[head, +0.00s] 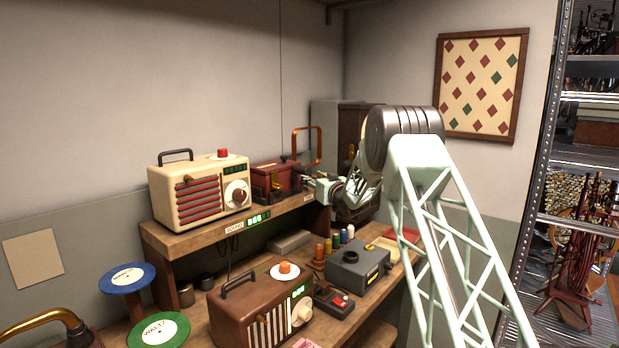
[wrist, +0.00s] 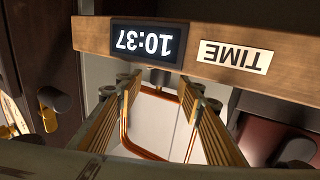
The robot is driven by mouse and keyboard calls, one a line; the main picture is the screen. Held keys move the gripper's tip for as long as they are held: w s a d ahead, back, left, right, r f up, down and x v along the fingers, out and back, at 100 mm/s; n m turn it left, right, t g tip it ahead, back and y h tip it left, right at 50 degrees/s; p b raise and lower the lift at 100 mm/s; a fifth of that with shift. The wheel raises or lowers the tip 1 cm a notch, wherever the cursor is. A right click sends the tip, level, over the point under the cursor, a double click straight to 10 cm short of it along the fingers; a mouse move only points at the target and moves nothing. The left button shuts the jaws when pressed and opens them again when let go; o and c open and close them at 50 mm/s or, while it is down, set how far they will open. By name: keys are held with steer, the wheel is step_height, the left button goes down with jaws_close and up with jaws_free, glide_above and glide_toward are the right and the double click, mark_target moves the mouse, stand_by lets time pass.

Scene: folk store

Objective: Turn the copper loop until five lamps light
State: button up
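The copper loop (head: 320,146) stands upright at the right of a dark red box (head: 270,181) on the raised shelf. My gripper (head: 311,184) is at the loop's lower part, its fingers pointing left. In the wrist view the two fingers (wrist: 158,112) are spread apart, with the copper loop (wrist: 128,141) showing between and beyond them. I cannot tell whether either finger touches it. A small green-lit lamp strip (head: 258,218) sits on the shelf's front edge beside a SOUND label; its lit lamps are too small to count surely.
A cream radio (head: 190,194) stands left of the red box. Below are a brown radio (head: 245,317), a grey box (head: 352,268), thread spools and two round reels. A wooden bar with a clock (wrist: 148,42) and TIME label crosses the wrist view.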

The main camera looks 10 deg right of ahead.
mark_target(310, 175)
steer(key=shift+x, duration=1.7)
steer(key=c, duration=1.2)
steer(key=shift+o, duration=0.2)
